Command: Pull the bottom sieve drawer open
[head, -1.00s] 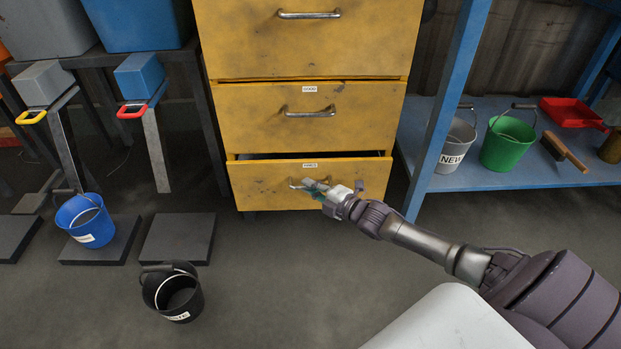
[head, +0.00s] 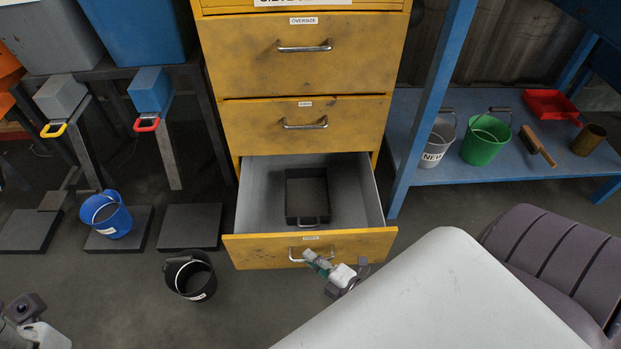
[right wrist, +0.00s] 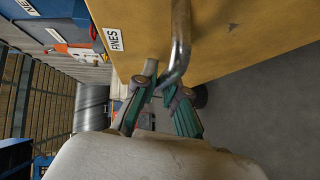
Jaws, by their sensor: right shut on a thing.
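The bottom drawer (head: 374,243) of the yellow cabinet (head: 229,122) stands far open. Its grey inside shows, with a dark rectangular tray (head: 307,172) lying in it. My right gripper (head: 317,263) is at the drawer's metal handle (head: 297,256), its fingers shut around the bar. In the right wrist view the green-padded fingers (right wrist: 156,92) meet at the handle (right wrist: 180,45), beside a label reading "FINES". My left gripper is not clearly in view; a part of my left arm shows at the lower left corner.
A black bucket (head: 190,277) stands on the floor left of the drawer. A blue bucket (head: 106,214) sits on a dark slab. A blue shelf (head: 459,173) at the right holds a green bucket (head: 486,140) and a grey one (head: 437,146). The two drawers above are shut.

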